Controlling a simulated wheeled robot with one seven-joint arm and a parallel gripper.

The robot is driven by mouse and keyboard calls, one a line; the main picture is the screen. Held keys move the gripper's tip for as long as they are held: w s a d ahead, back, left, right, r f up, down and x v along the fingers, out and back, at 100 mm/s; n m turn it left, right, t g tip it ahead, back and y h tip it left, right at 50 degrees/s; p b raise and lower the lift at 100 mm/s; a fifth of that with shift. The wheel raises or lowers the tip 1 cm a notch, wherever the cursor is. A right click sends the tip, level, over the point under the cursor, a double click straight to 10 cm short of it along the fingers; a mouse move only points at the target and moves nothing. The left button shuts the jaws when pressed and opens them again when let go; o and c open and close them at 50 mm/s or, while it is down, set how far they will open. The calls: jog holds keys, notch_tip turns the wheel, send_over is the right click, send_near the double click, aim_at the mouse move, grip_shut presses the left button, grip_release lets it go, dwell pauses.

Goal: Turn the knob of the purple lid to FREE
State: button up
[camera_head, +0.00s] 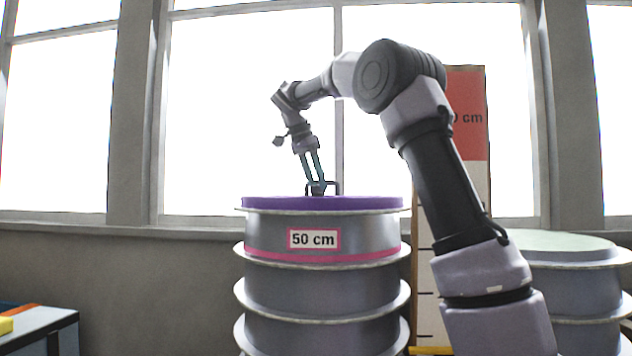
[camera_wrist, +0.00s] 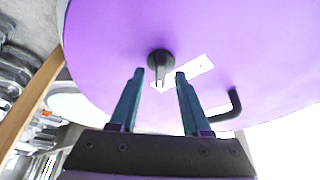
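The purple lid (camera_head: 275,202) lies on top of a grey ribbed mould stack (camera_head: 350,238) with a "50 cm" label. In the wrist view the lid (camera_wrist: 110,50) fills most of the picture. The dark knob (camera_wrist: 160,62) stands on it, with a pale label (camera_wrist: 200,65) beside it whose words I cannot read. My gripper (camera_wrist: 158,76) is open, its teal fingers pointing at the knob with the knob's tip between or just beyond the fingertips. In the head view my gripper (camera_head: 318,183) is just above the lid; I cannot tell if it touches. A dark bent handle (camera_wrist: 232,106) stands on the lid.
A second mould stack with a pale green top (camera_head: 560,242) stands at the right. A tall board (camera_head: 470,100) with red and white bands stands behind my arm. A table (camera_head: 38,325) with a yellow thing is at the lower left. Windows line the back wall.

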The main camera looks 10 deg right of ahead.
jog(key=v, duration=1)
jog(key=shift+a+r, duration=0.2)
jog(key=shift+r, duration=0.15)
jog(key=shift+s, duration=0.15)
